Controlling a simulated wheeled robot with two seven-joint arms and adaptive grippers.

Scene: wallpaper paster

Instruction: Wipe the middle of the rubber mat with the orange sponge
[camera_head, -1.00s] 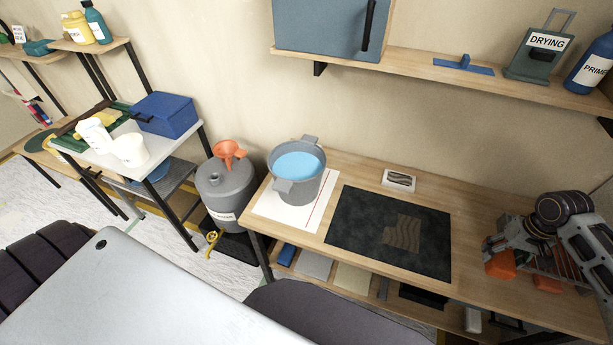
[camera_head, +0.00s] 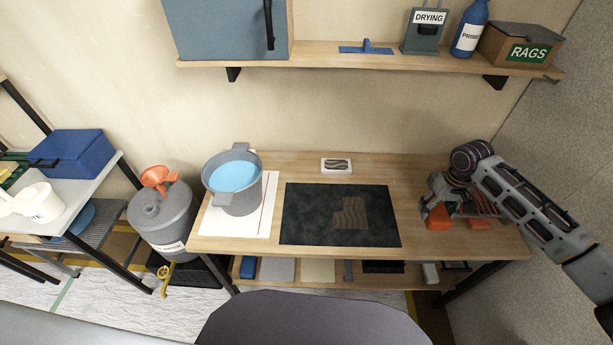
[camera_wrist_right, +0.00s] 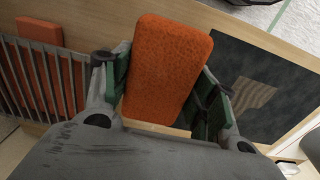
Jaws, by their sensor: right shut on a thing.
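The black rubber mat (camera_head: 305,215) lies flat on the wooden workbench and carries a brown wavy-lined patch (camera_head: 350,213) right of its centre. The mat also shows at the right of the right wrist view (camera_wrist_right: 245,60). My right gripper (camera_head: 437,206) is to the right of the mat, shut on the orange sponge (camera_head: 438,219). In the right wrist view the sponge (camera_wrist_right: 168,70) stands out between the two green-padded fingers. I cannot tell whether it touches the bench. My left gripper is not in view.
A wire rack (camera_wrist_right: 45,75) with another orange block (camera_wrist_right: 40,40) is beside my right gripper. A grey pot of blue liquid (camera_head: 233,180) stands left of the mat on a white sheet. A small wavy-patterned card (camera_head: 336,166) lies behind the mat. A shelf (camera_head: 380,60) hangs above.

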